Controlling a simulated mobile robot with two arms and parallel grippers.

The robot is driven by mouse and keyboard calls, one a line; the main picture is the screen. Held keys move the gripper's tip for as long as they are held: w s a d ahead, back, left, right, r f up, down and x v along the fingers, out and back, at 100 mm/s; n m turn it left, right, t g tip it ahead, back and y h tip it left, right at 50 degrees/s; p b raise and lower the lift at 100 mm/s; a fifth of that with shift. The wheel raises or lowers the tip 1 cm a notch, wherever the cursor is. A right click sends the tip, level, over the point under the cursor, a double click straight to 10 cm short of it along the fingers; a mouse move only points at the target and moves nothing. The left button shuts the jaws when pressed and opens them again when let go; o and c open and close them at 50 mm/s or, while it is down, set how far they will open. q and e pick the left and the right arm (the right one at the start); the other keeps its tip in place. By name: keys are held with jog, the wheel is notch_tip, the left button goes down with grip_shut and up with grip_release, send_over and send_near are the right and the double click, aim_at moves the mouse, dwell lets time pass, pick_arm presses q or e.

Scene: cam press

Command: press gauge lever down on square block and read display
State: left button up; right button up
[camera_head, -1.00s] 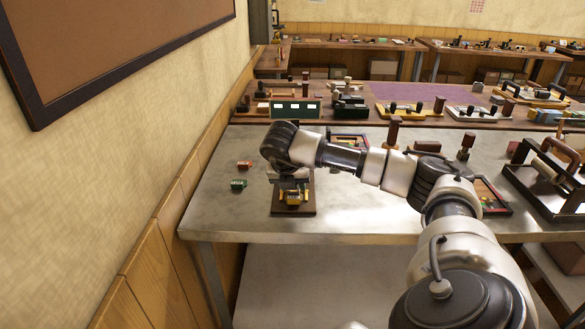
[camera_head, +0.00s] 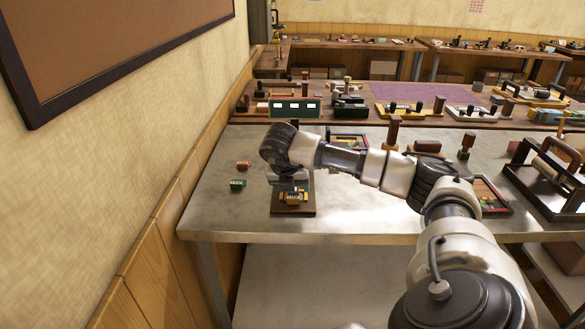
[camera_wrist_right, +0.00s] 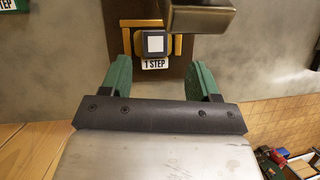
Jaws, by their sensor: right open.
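The gauge device stands on a brown base board (camera_head: 293,210) near the front left of the metal table; the board also shows in the right wrist view (camera_wrist_right: 118,45). A square block (camera_wrist_right: 154,44) with a white top and a "1 STEP" label sits in a yellow bracket (camera_wrist_right: 128,40). A brownish metal bar (camera_wrist_right: 200,14), possibly the lever, overhangs the board at the top of the wrist view. My right gripper (camera_wrist_right: 172,78) is open, its green fingers apart with nothing between them, close to the block's near side. The wrist hides part of the device in the head view. No display reading is legible.
A red block (camera_head: 244,165) and a green block (camera_head: 238,185) lie left of the device. A dark rack with a roller (camera_head: 552,170) stands at the right. The table's front edge (camera_head: 340,238) is close to the board. The wall is close on the left.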

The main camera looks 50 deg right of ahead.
jog(key=v, duration=1)
jog(key=shift+r+b, duration=0.3)
jog(key=shift+a, duration=0.1)
